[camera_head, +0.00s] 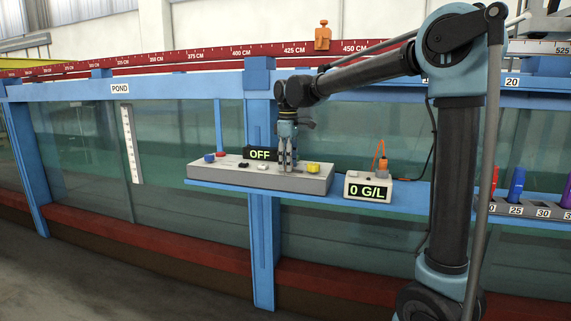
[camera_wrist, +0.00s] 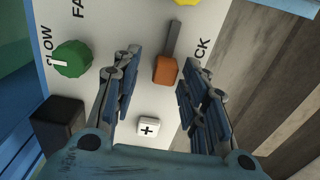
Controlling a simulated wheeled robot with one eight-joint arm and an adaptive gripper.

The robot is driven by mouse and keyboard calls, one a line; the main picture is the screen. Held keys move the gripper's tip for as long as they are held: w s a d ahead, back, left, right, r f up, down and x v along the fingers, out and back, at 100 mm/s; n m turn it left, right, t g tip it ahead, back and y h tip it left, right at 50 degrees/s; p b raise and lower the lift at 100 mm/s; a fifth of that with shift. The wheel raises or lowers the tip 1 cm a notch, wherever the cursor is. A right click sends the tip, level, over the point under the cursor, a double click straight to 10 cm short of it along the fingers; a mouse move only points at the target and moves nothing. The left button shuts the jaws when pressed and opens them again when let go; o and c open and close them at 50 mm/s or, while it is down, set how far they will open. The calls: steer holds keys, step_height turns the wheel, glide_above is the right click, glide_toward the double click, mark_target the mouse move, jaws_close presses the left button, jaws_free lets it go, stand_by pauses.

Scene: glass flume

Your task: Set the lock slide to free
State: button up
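The lock slide is an orange block (camera_wrist: 166,70) at one end of a dark slot (camera_wrist: 175,38) in a pale control panel (camera_wrist: 152,104). The letters "CK" show beside it; the rest of that label is hidden by a finger. My gripper (camera_wrist: 163,60) is open, with one finger on each side of the orange block in the wrist view; I cannot tell whether they touch it. In the head view my gripper (camera_head: 288,166) points down over the grey control box (camera_head: 225,176), where the slide cannot be made out.
On the panel are a green knob (camera_wrist: 72,59), a white plus button (camera_wrist: 148,127) and a yellow part (camera_wrist: 188,14). The head view shows an "OFF" display (camera_head: 260,154) behind, and a "0 G/L" meter (camera_head: 368,188) to the right on the blue shelf.

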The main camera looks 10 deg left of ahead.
step_height(320, 180, up, 12)
stand_by(0.7)
